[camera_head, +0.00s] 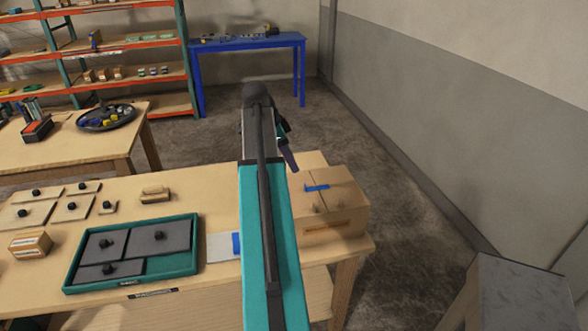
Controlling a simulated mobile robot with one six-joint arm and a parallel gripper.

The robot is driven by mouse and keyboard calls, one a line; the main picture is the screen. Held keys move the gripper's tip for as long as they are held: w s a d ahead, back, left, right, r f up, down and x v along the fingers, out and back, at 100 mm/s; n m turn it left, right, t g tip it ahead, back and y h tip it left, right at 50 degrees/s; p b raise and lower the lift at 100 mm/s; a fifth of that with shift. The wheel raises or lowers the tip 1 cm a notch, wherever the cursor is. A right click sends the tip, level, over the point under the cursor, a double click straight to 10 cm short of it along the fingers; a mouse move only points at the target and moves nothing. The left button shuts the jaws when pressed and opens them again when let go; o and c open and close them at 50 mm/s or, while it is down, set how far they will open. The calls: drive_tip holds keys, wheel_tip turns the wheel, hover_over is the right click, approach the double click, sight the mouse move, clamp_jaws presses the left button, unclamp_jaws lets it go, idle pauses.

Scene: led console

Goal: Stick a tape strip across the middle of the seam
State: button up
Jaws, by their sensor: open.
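A cardboard box (346,190) stands at the right end of the near wooden table. A dark seam runs along its top. A short blue tape strip (317,187) lies across that seam, near its middle. My teal arm covers the box's left part. My gripper (288,151) is open beyond the arm, above and behind the box's far left side, apart from the strip. Its fingertips show only small and dark. A pale card (221,248) with more blue tape (237,243) lies left of my arm, partly hidden by it.
A teal tray (190,264) with grey knobbed plates lies left of the card. Several wooden knobbed plates and small blocks (155,193) lie further left. A grey-topped stand (520,298) is at the lower right.

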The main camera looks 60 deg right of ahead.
drive_tip(key=shift+v, duration=1.1)
drive_tip(key=shift+s, duration=0.1)
